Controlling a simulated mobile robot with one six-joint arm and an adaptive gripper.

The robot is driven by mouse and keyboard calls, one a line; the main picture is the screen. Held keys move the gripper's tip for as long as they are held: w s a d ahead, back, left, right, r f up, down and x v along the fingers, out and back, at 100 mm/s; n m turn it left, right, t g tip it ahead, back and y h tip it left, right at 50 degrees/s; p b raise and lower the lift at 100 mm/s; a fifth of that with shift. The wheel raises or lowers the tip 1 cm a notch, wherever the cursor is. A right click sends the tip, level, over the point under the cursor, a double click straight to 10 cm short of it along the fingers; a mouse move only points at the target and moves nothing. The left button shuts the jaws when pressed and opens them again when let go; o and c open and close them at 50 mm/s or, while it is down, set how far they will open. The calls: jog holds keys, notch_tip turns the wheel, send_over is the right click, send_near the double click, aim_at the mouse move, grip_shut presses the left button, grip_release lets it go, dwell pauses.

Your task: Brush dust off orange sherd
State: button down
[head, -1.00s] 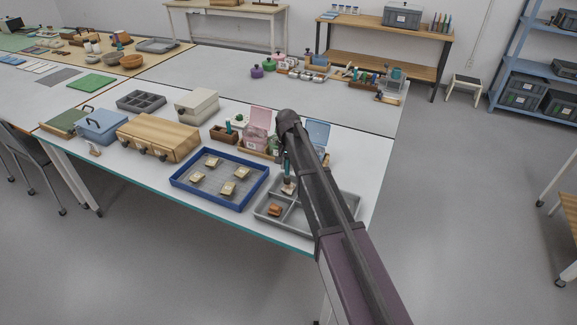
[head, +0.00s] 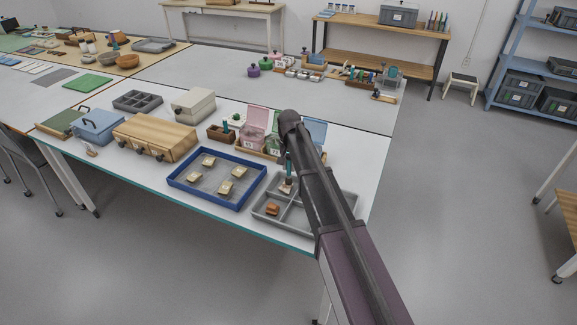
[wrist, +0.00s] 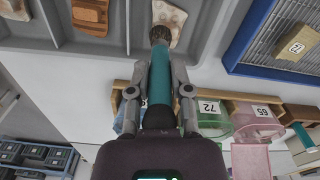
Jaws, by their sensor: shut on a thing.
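My gripper (wrist: 160,92) is shut on a teal-handled brush (wrist: 160,75) with a dark tip. The brush points into a grey divided tray (wrist: 122,30), and its tip is at or just in front of a pale, reddish-marked sherd (wrist: 168,18); I cannot tell whether they touch. The orange sherd (wrist: 91,14) lies in another compartment, apart from the brush, and also shows in the head view (head: 272,209). A further pale sherd (wrist: 15,8) is at the wrist view's top left corner. In the head view my arm hides most of the gripper; the brush (head: 289,173) shows beside it.
A blue mesh-floored tray (head: 216,197) with several labelled pale pieces stands left of the grey tray. Behind are numbered bins in a wooden rack (wrist: 120,97), including a green bin (wrist: 212,118) and a pink bin (wrist: 255,120). A wooden box (head: 154,139) stands farther left.

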jog(key=shift+w+a, duration=0.4)
jog(key=shift+a, duration=0.4)
jog(key=shift+d, duration=0.1)
jog(key=shift+s+d, duration=0.4)
jog(key=shift+d, duration=0.35)
jog(key=shift+w+a, duration=0.1)
jog(key=shift+a, duration=0.05)
jog(key=shift+w+a, duration=0.25)
jog(key=shift+a, duration=0.45)
jog(key=shift+s+d, duration=0.35)
jog(key=shift+d, duration=0.5)
jog(key=shift+r, duration=0.1)
